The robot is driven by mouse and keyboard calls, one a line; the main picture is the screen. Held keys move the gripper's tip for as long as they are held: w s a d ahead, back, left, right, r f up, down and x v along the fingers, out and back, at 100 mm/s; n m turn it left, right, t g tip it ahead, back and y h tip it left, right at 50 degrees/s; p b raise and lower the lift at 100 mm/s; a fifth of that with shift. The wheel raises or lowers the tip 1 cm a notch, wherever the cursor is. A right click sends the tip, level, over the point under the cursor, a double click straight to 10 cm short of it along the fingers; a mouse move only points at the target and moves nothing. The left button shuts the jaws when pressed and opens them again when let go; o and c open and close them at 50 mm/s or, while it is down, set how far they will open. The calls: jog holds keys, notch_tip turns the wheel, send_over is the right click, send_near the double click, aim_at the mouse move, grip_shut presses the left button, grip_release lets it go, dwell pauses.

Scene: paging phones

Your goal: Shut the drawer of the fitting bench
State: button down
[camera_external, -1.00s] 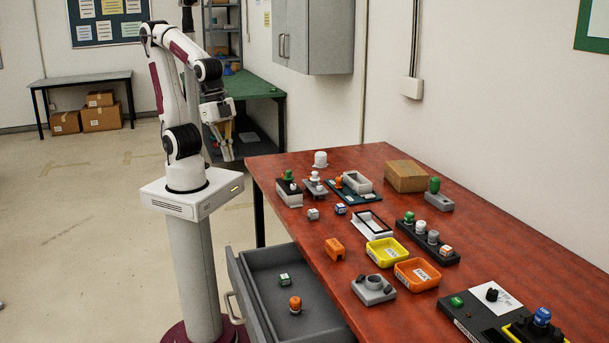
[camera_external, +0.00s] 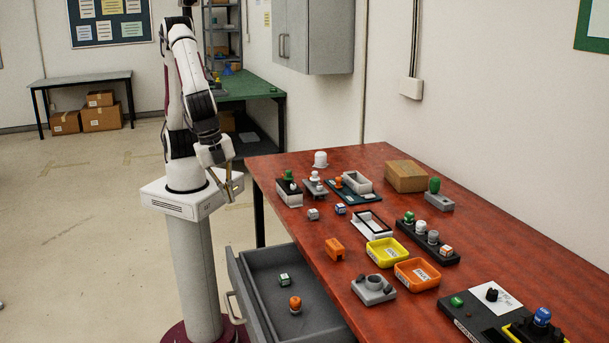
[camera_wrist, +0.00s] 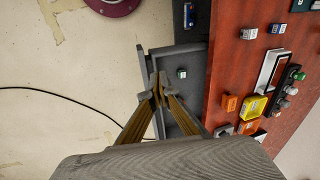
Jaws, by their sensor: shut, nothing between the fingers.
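The grey drawer (camera_external: 285,256) of the bench (camera_external: 330,215) stands pulled out at the bench's left side. Its light handle (camera_external: 233,308) is on the outer face. Inside lie a small green and white cube (camera_external: 284,279) and an orange knob-like piece (camera_external: 295,304). My gripper (camera_external: 229,198) is shut and empty, above and behind the drawer, apart from it. In the wrist view the fingertips (camera_wrist: 158,86) overlap the drawer's outer wall (camera_wrist: 145,70). The cube (camera_wrist: 181,73) shows beside them; the orange piece is not visible there.
The red bench top carries a yellow tray (camera_external: 385,243), an orange tray (camera_external: 417,260), a cardboard box (camera_external: 406,176) and several small fittings. A dark board (camera_external: 480,318) lies at the near right. The floor left of the drawer is clear, with a cable (camera_wrist: 50,97) across it.

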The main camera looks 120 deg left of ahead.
jog(key=w+d+f+m+t, duration=0.1)
jog(key=w+d+f+t, duration=0.15)
jog(key=d+f, duration=0.75)
jog(key=w+d+f+m+t, duration=0.15)
jog(key=w+d+f, duration=0.35)
jog(key=d, duration=0.9)
jog(key=w+d+n+t, duration=0.1)
jog(key=w+d+n, duration=0.1)
jog(key=d, duration=0.4)
jog(key=shift+w+d+r+n+t+h, duration=0.15)
jog(key=shift+w+r+n+t+h, duration=0.25)
jog(key=shift+w, duration=0.45)
jog(key=w+a+f, duration=0.3)
jog(key=w+f, duration=0.5)
jog(key=shift+w+a, duration=0.25)
jog(key=shift+w, duration=0.15)
